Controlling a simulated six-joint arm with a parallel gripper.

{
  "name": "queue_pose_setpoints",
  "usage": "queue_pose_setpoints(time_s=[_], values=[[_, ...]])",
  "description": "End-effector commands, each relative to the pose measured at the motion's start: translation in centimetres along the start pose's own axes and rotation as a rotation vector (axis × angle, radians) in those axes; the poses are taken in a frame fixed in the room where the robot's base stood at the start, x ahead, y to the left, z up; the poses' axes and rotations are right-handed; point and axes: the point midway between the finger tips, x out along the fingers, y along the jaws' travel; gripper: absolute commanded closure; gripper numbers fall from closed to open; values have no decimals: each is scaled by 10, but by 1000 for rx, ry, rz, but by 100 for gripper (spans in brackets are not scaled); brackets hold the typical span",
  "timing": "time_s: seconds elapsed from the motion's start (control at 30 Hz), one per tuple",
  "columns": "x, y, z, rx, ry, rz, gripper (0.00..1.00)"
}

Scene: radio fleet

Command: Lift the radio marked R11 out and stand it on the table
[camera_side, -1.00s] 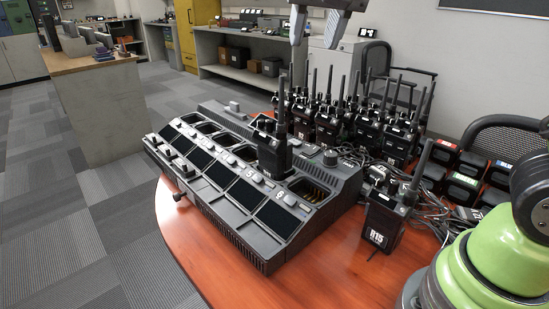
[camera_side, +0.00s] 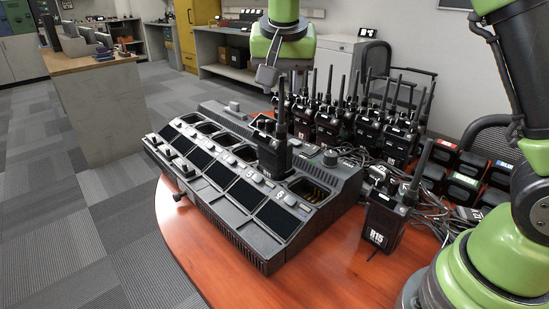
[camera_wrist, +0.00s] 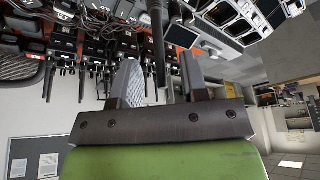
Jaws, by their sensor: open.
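A black radio (camera_side: 273,155) with a tall antenna stands upright in a rear bay of the grey multi-bay charger (camera_side: 240,215). Its marking cannot be read, so I cannot confirm it is R11. My gripper (camera_side: 270,77) is above this radio, near the top of its antenna, with fingers pointing down. In the wrist view, the fingers (camera_wrist: 160,65) are apart, and a dark antenna (camera_wrist: 157,40) shows between them in the picture. The gripper appears empty; I cannot tell how deep the antenna lies between the fingers. The radio's lower part is hidden in the bay.
A radio marked R15 (camera_side: 382,225) stands on the orange table (camera_side: 330,270), right of the charger. Several radios (camera_side: 335,127) crowd behind, with cables (camera_side: 435,205) and small dark units (camera_side: 463,187) to the right. The table's front is clear.

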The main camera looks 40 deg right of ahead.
Motion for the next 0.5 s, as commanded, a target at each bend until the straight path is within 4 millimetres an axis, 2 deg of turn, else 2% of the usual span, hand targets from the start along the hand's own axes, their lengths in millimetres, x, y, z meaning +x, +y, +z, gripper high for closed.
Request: queue_pose_setpoints(time_s=[0.1, 0.33, 0.37, 0.5], values=[[12, 0, 1, 1, -2, 1, 59], [13, 0, 0, 0, 0, -2, 59], [13, 0, 0, 0, 0, -2, 62], [13, 0, 0, 0, 0, -2, 94]])
